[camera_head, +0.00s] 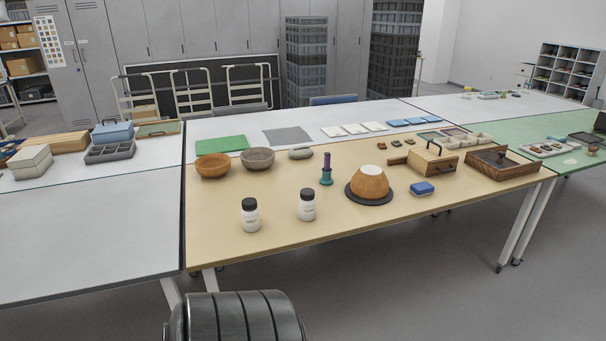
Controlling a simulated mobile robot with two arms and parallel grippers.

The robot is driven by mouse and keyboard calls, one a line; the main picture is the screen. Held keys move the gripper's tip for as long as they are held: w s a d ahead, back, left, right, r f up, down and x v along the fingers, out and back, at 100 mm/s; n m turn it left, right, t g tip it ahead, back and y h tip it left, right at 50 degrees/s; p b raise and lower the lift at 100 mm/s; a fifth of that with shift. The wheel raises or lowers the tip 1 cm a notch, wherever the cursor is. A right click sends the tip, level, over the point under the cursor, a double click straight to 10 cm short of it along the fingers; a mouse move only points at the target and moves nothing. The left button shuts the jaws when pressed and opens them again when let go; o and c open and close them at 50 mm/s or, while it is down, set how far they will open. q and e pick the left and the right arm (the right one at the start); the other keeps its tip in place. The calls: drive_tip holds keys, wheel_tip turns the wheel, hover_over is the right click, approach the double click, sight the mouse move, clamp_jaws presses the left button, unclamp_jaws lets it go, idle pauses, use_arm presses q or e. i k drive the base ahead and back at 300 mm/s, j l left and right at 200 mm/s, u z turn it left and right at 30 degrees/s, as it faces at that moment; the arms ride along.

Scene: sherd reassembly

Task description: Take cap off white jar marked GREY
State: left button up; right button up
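Two white jars with black caps stand upright near the front left of the tan table (300,238). One white jar (250,219) is on the left, and the other white jar (307,208) is a little to its right and farther back. Both caps, the left cap (249,203) and the right cap (306,193), sit on their jars. Each jar has dark print on its front, too small to read, so I cannot tell which is marked GREY. Neither of my grippers is in view.
An orange-brown bowl (213,166) and a grey-brown bowl (257,159) stand behind the jars. The tabletop around the jars is clear.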

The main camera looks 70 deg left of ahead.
sight(251, 218)
drive_tip(key=u, duration=0.45)
drive_tip(key=l+u, duration=0.15)
drive_tip(key=u, duration=0.3)
drive_tip(key=l+u, duration=0.1)
drive_tip(key=u, duration=0.8)
